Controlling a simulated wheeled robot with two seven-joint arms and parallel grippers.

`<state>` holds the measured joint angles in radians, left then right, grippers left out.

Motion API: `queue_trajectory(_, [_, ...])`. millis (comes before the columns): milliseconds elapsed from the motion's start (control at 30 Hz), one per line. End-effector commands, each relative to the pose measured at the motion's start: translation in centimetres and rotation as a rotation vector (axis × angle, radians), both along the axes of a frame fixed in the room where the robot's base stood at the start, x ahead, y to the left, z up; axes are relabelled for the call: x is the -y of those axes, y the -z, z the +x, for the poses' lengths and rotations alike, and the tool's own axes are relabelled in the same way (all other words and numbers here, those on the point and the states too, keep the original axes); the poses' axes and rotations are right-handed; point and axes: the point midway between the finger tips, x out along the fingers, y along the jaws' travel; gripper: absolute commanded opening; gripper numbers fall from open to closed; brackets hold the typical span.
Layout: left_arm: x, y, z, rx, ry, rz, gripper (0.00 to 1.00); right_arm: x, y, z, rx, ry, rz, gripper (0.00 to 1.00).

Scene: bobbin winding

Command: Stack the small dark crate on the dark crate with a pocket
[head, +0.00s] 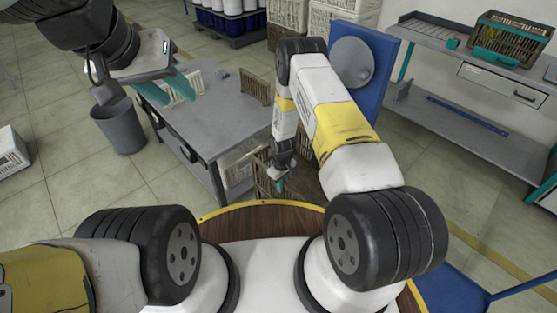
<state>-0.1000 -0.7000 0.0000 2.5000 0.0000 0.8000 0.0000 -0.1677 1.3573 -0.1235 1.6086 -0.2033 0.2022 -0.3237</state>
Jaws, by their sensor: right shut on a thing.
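A small dark crate (265,181), brown and slatted, hangs low beside the table's front right corner. My right gripper (281,184) is shut on its near upper edge; the gripper and forearm hide part of it. The dark crate with a pocket (514,40) appears to be the brown crate with teal parts on the bench at the far right. It stands well away from both grippers.
A grey bin (120,127) stands left of the table. A blue panel (372,65) stands behind my right arm.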

Motion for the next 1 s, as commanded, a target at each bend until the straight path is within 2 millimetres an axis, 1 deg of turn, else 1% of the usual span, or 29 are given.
queue_trajectory(400, [0.0, 0.0, 0.0, 0.000, 0.000, 0.000, 0.36, 0.0, -0.1, 0.1, 0.004, 0.000, 0.000, 0.00])
queue_trajectory(433, [0.0, 0.0, 0.0, 0.000, 0.000, 0.000, 0.36, 0.0, -0.1, 0.1, 0.004, 0.000, 0.000, 0.13])
queue_trajectory(533, [0.0, 0.0, 0.0, 0.000, 0.000, 0.000, 0.36, 0.0, -0.1, 0.1, 0.003, 0.000, 0.000, 0.32])
queue_trajectory(567, [0.0, 0.0, 0.0, 0.000, 0.000, 0.000, 0.36, 0.0, -0.1, 0.1, 0.002, 0.000, 0.000, 0.36])
queue_trajectory(867, [0.0, 0.0, 0.0, 0.000, 0.000, 0.000, 0.36, 0.0, 0.0, -0.1, -0.002, 0.000, 0.000, 0.36])
queue_trajectory(967, [0.0, 0.0, 0.0, 0.000, 0.000, 0.000, 0.36, 0.0, -0.8, 0.0, 0.000, 0.000, 0.000, 0.36])
queue_trajectory(1000, [0.0, 0.0, 0.0, 0.000, 0.000, 0.000, 0.36, 0.0, -1.4, 0.1, 0.001, 0.000, 0.001, 0.36])
